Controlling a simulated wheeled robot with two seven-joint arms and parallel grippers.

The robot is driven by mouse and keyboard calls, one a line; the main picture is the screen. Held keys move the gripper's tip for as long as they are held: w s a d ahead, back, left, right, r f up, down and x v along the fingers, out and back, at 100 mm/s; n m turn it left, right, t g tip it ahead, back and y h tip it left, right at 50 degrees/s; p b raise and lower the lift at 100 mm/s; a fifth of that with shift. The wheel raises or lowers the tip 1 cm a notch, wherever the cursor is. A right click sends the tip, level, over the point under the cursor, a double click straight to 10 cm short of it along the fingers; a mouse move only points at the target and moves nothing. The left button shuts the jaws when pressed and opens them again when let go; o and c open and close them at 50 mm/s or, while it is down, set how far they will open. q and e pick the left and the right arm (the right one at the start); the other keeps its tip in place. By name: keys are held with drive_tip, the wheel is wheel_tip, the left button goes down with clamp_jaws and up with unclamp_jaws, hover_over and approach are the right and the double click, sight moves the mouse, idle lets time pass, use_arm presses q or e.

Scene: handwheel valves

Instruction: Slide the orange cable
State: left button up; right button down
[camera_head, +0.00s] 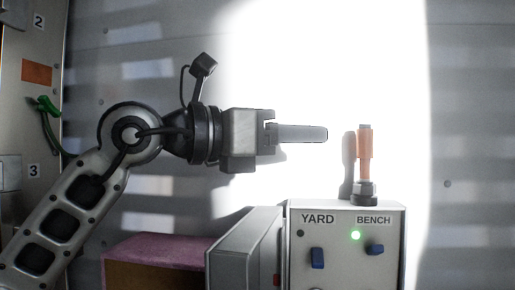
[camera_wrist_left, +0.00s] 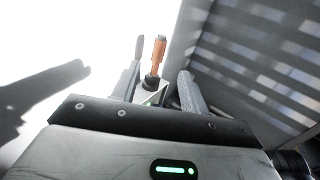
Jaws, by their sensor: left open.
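The orange piece (camera_head: 365,143), which looks like an upright cable plug, stands in a black collar (camera_head: 363,193) on top of the grey box (camera_head: 345,260) marked YARD and BENCH. It has a dark grey tip. In the left wrist view the orange piece (camera_wrist_left: 158,55) appears between my two fingers, beyond them. My left gripper (camera_head: 325,134) is level with it, to its left, open and empty, with a small gap between fingertips and orange piece. No loose length of orange cable shows. My right gripper is not in view.
The box front has two blue switches (camera_head: 317,258) and a lit green lamp (camera_head: 355,235). A grey case (camera_head: 245,250) and a pink-topped block (camera_head: 155,250) stand left of it. A numbered panel (camera_head: 35,75) with a green cable (camera_head: 47,112) is far left. Right of the orange piece is clear.

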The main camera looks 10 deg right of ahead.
use_arm(q)
drive_tip(key=v, duration=0.5)
drive_tip(key=shift+s+a+b, duration=0.1)
drive_tip(key=shift+b, duration=0.3)
drive_tip(key=shift+f, duration=0.1)
